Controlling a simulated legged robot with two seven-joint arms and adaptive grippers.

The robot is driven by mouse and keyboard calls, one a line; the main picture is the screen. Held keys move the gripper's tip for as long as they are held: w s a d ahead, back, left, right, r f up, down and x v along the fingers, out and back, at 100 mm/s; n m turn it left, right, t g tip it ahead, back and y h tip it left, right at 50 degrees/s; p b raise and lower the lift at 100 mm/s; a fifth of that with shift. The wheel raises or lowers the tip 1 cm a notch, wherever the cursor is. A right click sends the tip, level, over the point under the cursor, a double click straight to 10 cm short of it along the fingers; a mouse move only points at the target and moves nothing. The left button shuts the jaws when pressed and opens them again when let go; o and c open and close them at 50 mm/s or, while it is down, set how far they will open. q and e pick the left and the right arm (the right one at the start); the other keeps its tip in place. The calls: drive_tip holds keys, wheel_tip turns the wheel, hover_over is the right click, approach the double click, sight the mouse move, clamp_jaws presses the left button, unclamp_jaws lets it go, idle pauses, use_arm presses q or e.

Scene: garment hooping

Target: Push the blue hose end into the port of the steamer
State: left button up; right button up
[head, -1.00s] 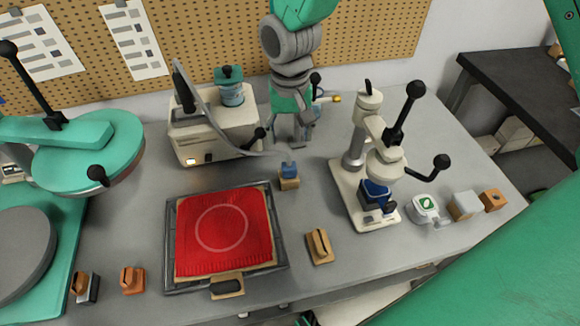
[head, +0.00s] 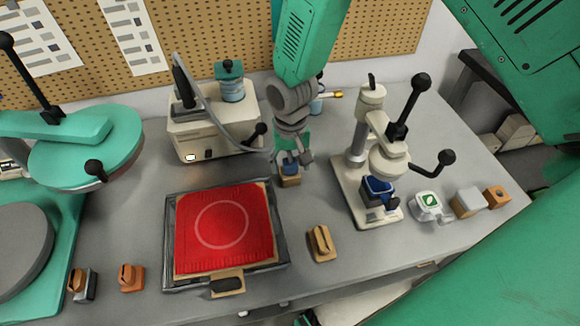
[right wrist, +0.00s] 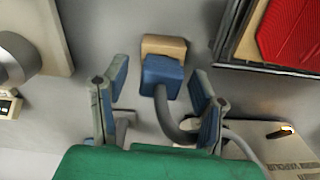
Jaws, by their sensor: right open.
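The blue hose end (right wrist: 162,78) sits on a small tan wooden block (right wrist: 164,46). In the head view the hose end (head: 290,168) is partly covered by my gripper. Its grey hose (head: 215,122) arches over to the cream steamer (head: 190,133), which has a blue-green tank on top. I cannot make out the port. My right gripper (right wrist: 160,98) is open, with one finger on each side of the hose end and apart from it. In the head view the right gripper (head: 290,152) comes down from above. My left gripper is not in view.
A red garment (head: 222,228) lies in a dark frame left of the hose block. A cream press (head: 366,190) with black-knobbed levers stands to the right. A wooden holder (head: 321,243) is in front. A green heat press (head: 85,150) stands at the left.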

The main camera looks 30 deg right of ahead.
drive_tip(key=shift+c, duration=0.3)
drive_tip(key=c, duration=1.1)
drive_tip(key=shift+c, duration=0.2)
